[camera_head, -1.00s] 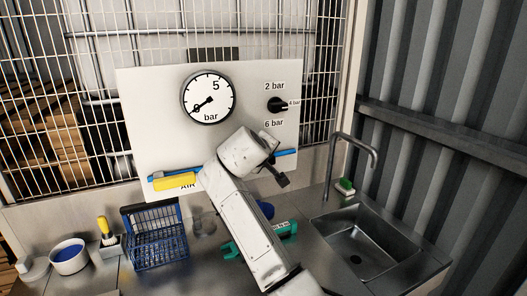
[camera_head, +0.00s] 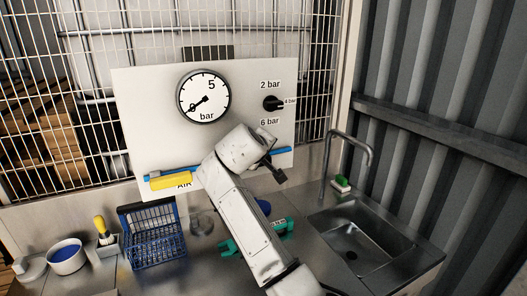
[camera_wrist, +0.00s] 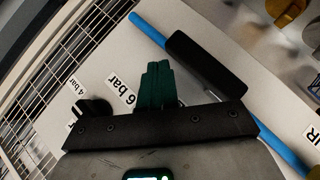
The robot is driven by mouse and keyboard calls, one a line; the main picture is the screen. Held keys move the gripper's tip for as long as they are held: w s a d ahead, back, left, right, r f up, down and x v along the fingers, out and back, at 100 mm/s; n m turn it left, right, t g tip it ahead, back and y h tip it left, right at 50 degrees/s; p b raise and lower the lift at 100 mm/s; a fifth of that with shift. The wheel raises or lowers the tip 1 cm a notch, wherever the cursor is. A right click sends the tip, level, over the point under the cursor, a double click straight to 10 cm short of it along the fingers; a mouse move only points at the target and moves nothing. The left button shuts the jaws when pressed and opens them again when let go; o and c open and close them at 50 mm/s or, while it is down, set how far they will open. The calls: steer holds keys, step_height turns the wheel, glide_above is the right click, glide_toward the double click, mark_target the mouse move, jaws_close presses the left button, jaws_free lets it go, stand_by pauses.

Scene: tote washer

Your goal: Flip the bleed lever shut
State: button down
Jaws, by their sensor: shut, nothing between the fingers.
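In the wrist view a black lever handle (camera_wrist: 205,62) lies along the blue pipe (camera_wrist: 148,30), close to parallel with it; I take it for the bleed lever. My gripper (camera_wrist: 157,70) shows its green fingers closed together, empty, pointing toward the panel between the "6 bar" label and the handle. A gap shows between fingers and handle in the picture; I cannot tell the depth. In the head view my arm covers the middle of the blue pipe (camera_head: 284,151) and the fingers are hidden. A yellow lever (camera_head: 171,182) lies along the pipe's left part, above the AIR label.
The white panel (camera_head: 150,110) carries a gauge (camera_head: 203,97) with its needle near 0 and a black selector knob (camera_head: 272,103). Below are a blue basket (camera_head: 153,240), a bowl (camera_head: 67,257), a teal tool (camera_head: 280,228) and a sink (camera_head: 360,240) with a tall tap (camera_head: 350,138).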

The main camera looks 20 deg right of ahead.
steer(key=s+r, duration=0.7)
steer(key=r, duration=0.3)
steer(key=shift+b, duration=0.45)
steer(key=s+f+m+g+y, duration=0.1)
steer(key=s+f, duration=0.4)
steer(key=f, duration=0.6)
steer(key=s+f+g+y, duration=0.2)
steer(key=s+f, duration=0.3)
steer(key=f, duration=0.5)
steer(key=s+f+m+g+y, duration=0.1)
steer(key=s+f, duration=0.5)
steer(key=f, duration=0.5)
steer(key=s+f+m+g+y, duration=0.1)
steer(key=s+f, duration=0.4)
steer(key=s, duration=0.5)
steer(key=s+a+f+m+g+y+b, duration=0.1)
steer(key=s+f, duration=0.4)
steer(key=s, duration=0.5)
steer(key=s+a+f+m+g+y, duration=0.1)
steer(key=s+f+g, duration=0.2)
steer(key=s, duration=0.7)
steer(key=shift+s+f+y, duration=0.3)
steer(key=shift+s+f, duration=0.05)
steer(key=shift+f, duration=0.6)
steer(key=shift+a, duration=0.1)
